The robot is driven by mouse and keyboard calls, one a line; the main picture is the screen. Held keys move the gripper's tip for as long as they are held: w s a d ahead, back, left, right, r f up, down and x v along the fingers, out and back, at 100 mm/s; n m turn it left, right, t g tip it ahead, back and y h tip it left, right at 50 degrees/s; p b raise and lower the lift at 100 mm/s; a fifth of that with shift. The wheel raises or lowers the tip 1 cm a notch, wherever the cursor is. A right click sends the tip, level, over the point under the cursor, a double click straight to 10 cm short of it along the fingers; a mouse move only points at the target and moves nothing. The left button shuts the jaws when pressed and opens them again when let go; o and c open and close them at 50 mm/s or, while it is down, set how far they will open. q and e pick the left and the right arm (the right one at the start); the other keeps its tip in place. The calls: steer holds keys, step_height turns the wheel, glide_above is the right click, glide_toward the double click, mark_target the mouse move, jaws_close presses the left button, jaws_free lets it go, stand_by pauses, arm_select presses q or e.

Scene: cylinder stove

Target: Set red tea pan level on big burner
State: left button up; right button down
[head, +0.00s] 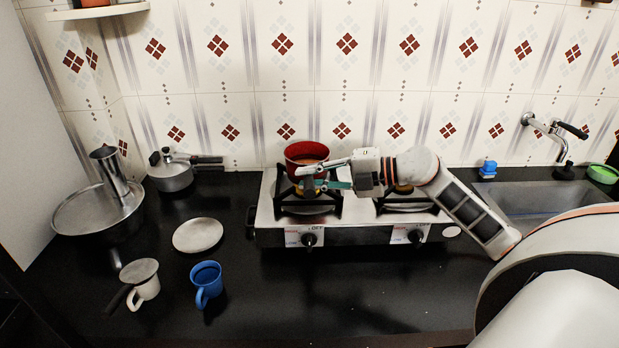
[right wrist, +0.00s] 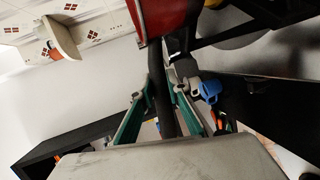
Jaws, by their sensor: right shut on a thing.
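My right gripper (head: 312,180) is at the front of the pan, coming in from the right. In the right wrist view the gripper (right wrist: 165,88) is shut on the pan's dark handle (right wrist: 162,100), with the red pan side (right wrist: 160,18) just beyond. The gripper hides part of the pan's lower front. My left gripper is not in view.
The right burner (head: 404,203) lies partly under my right arm. At left stand a large steel pot (head: 85,215), a lidded saucepan (head: 172,178), a plate (head: 198,235), a white mug (head: 146,289) and a blue mug (head: 207,281). A sink (head: 545,200) is right.

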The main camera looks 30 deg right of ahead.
steer(key=shift+f, duration=0.45)
steer(key=c, duration=1.9)
jaws_free()
steer(key=shift+f, duration=0.2)
steer(key=v, duration=1.2)
steer(key=shift+r, duration=0.2)
steer(key=shift+s, duration=0.1)
